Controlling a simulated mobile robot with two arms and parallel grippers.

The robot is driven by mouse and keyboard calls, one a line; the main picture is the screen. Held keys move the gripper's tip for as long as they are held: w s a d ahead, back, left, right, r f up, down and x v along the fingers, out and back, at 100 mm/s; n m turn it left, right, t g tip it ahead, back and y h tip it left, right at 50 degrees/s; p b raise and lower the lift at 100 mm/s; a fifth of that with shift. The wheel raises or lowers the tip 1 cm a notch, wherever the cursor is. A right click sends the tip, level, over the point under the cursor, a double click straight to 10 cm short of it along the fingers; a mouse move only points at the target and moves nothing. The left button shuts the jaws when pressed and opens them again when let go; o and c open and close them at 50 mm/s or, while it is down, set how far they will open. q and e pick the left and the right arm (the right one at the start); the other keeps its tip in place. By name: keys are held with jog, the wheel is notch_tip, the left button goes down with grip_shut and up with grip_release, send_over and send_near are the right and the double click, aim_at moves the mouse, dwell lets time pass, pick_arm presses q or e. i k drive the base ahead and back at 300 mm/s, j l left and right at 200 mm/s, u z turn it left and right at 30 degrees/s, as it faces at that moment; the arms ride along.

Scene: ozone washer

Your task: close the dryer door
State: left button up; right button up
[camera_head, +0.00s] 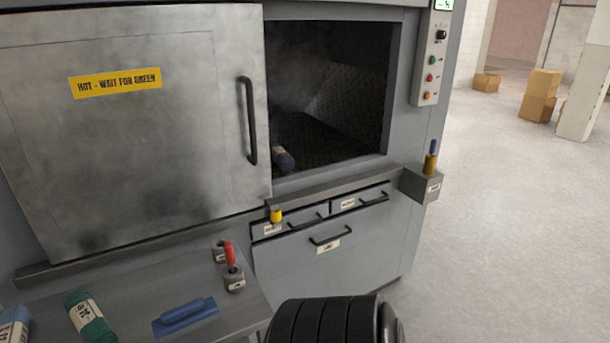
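The dryer door (150,150) is a large grey metal sliding panel on the left, with a yellow label reading "HOT - WAIT FOR GREEN" (115,83). Its black vertical handle (249,121) is near its right edge. The door stands open, and the dark dryer chamber (340,110) shows to its right. A black ribbed part of mine is at the bottom centre. Neither gripper is in view.
A shelf (140,285) at the lower left holds a green roll (90,317), a blue-and-white roll (14,325), a blue handled tool (185,316) and a red-handled item (231,256). A yellow knob (276,215) sits by the rail. A control panel (434,55) is right of the opening.

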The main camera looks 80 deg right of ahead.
aim_at(121, 125)
jog(key=z, duration=1.65)
